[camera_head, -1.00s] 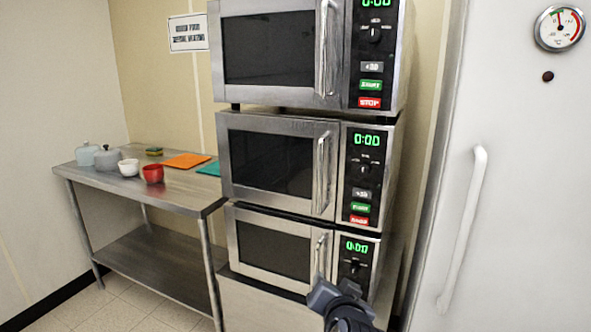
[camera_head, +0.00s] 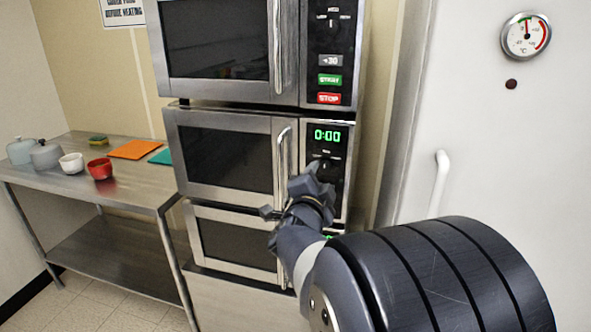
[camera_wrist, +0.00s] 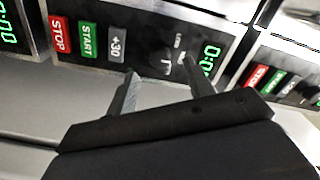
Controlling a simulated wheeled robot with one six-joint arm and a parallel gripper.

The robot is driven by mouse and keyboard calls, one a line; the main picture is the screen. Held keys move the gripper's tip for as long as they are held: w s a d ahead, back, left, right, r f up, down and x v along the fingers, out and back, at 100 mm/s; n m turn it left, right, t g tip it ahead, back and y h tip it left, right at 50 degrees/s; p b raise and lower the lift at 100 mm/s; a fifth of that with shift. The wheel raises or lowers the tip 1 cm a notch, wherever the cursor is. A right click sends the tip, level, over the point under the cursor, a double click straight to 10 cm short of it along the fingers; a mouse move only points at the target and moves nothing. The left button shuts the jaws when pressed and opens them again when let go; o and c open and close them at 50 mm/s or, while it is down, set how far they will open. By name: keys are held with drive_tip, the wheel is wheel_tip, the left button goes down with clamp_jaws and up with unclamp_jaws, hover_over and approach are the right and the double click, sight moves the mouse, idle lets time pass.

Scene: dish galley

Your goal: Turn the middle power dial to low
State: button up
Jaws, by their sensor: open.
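The middle microwave (camera_head: 262,122) has a black control panel with a green 0:00 display. Its power dial (camera_head: 325,168) sits below the display and is partly covered by my gripper (camera_head: 308,187) in the head view. In the wrist view the panel is turned sideways, with the dial (camera_wrist: 164,62) between the +30 button and the display. My gripper (camera_wrist: 158,72) is open, with its two fingers in front of the panel on either side of the dial area. I cannot tell whether they touch it, nor which setting the dial points to.
Another microwave (camera_head: 295,105) is stacked above and one (camera_head: 192,235) below. The middle door handle (camera_head: 281,150) is just left of the panel. A white cabinet door with a handle (camera_head: 440,180) stands at the right. A steel table (camera_head: 130,190) with bowls and pots is left.

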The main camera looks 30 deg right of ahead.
sight(324, 170)
drive_tip(key=shift+x, duration=2.1)
drive_tip(key=c, duration=1)
drive_tip(key=shift+n, duration=0.4)
drive_tip(key=n+p, duration=0.2)
drive_tip(key=n, duration=0.3)
drive_tip(key=n+p, duration=0.2)
drive_tip(key=n, duration=0.4)
drive_tip(key=shift+n, duration=0.3)
